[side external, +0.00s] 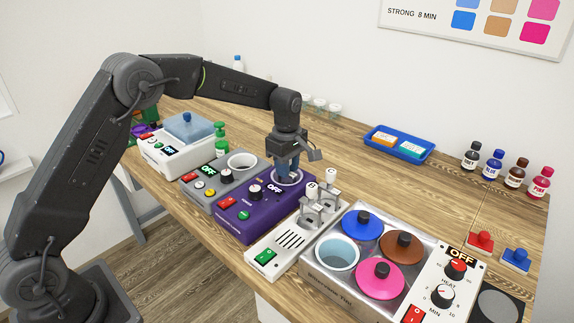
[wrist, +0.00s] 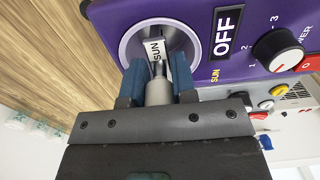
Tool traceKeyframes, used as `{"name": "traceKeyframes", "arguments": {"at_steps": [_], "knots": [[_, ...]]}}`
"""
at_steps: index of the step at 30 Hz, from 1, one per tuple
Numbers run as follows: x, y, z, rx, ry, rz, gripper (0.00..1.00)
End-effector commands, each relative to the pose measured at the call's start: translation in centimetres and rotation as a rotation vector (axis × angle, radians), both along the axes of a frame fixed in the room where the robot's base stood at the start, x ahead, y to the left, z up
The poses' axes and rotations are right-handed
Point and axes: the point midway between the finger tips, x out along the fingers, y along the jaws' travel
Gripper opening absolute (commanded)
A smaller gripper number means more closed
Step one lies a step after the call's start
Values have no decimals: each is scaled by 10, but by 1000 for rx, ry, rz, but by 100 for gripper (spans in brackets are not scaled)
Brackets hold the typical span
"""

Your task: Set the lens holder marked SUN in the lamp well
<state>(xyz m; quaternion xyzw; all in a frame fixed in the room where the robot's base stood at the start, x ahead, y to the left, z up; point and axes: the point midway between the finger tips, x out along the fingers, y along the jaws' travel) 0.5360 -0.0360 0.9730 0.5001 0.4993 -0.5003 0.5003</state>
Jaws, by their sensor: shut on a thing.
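The lens holder (wrist: 158,90) is a grey stem with a white tag reading SUN, held between the blue fingers of my gripper (wrist: 159,88). In the side view my gripper (side external: 287,173) points down at the round lamp well (side external: 298,180) of the purple unit (side external: 236,219); the holder is hidden there. In the wrist view the pale ring of the well (wrist: 126,45) surrounds the tag end of the holder. I cannot tell whether the holder is seated or just above the bottom. The purple unit's display (wrist: 228,32) reads OFF.
A white unit (side external: 285,238) with similar white-topped holders (side external: 331,177) stands close on the right. A grey unit (side external: 213,185) with a round opening stands on the left. A steel bath (side external: 327,284) with coloured lids is at front right. A blue tray (side external: 399,144) lies behind.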

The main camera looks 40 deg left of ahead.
Motion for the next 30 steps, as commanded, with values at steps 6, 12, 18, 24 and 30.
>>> {"name": "traceKeyframes", "arguments": {"at_steps": [6, 12, 18, 24, 30], "knots": [[0, 0, -3, 0, 1, 0, 0], [0, 0, -3, 0, 0, 0, 41], [0, 0, -3, 0, 0, 0, 55], [0, 0, -3, 0, 1, 0, 65], [0, 0, -3, 0, 0, 0, 72]]}}
